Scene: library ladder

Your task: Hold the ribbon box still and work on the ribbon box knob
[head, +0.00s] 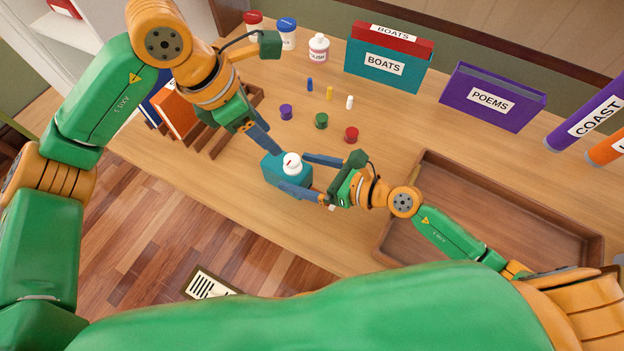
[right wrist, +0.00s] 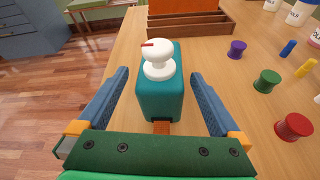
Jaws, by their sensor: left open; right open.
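The ribbon box (head: 272,168) is a small teal box standing on the table, with a white knob (head: 292,163) on top. In the right wrist view the box (right wrist: 160,95) stands upright, and the knob (right wrist: 158,60) carries a red mark pointing left. My right gripper (head: 294,173) is open, with one blue finger on each side of the box; in the right wrist view gaps show between the fingers and the box. My left gripper (head: 262,138) is open just above and left of the box in the head view, apart from the knob. One of its fingers is largely hidden.
Purple, green and red spools (head: 321,121) and small coloured pegs (head: 330,93) lie beyond the box. A wooden tray (head: 430,165) is at right. A book rack (head: 215,148) is at left. Boats (head: 385,65) and Poems (head: 490,97) boxes stand behind. The table's front edge is close.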

